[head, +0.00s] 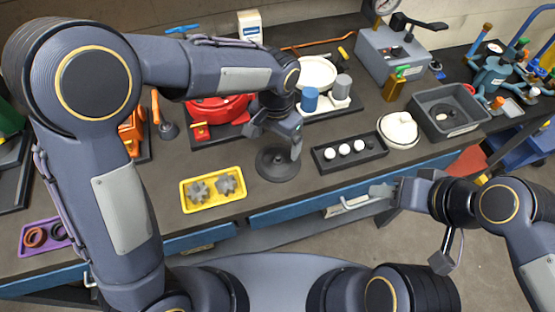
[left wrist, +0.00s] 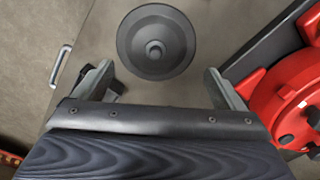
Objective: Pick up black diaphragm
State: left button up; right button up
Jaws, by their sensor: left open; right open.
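The black diaphragm (head: 279,164) is a dark round disc with a raised centre knob. It lies flat on the grey workbench (head: 330,192), near the middle of the head view. In the left wrist view the diaphragm (left wrist: 155,42) shows whole, beyond and between the open fingers. My left gripper (head: 296,150) is open and empty above the diaphragm's right side; its fingers (left wrist: 157,80) do not touch it in the wrist view. My right gripper (head: 378,192) is empty and sits at the front edge of the bench, apart from the diaphragm.
A yellow tray (head: 213,208) with two grey gears lies left of the diaphragm. A black tray (head: 321,163) with white balls lies right. A red round housing (head: 213,108) stands behind; it also shows in the wrist view (left wrist: 275,105). A white lidded dish (head: 398,130) and grey bin (head: 428,113) are further right.

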aim_at(278, 157)
pick_arm(q)
jog(key=f, duration=0.2)
jog(key=f+p, duration=0.1)
jog(key=f, duration=0.2)
jog(key=shift+s+d+f, duration=0.15)
jog(key=shift+d+f, duration=0.05)
jog(key=shift+f, duration=0.15)
jog(key=shift+f+p, duration=0.3)
jog(key=shift+f, duration=0.15)
jog(key=shift+s, duration=0.1)
jog(key=c, duration=1.4)
